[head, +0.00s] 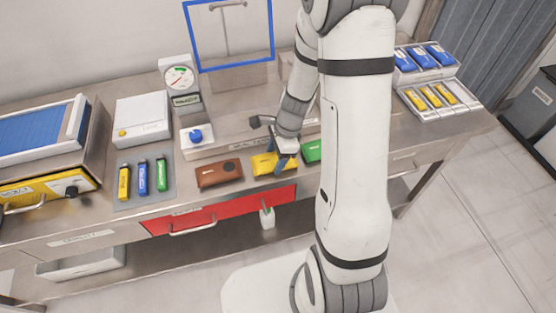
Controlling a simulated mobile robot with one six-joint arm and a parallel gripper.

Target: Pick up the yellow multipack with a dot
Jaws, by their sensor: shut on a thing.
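The yellow multipack (264,163) lies near the front edge of the steel bench, between a brown pack and a green pack. A dark mark shows on it, too small to read. My gripper (283,163) is at its right part, reaching down from above, and is shut on it. The pack appears to be at bench level; I cannot tell whether it is lifted. Part of it is hidden by the gripper fingers.
A brown pack (219,173) is close on the left and a green pack (312,151) close on the right, partly behind my arm. Yellow, blue and green sticks lie on a grey mat (158,200). A gauge (180,79) stands behind. Trays of blue and yellow packs (437,96) stand at right.

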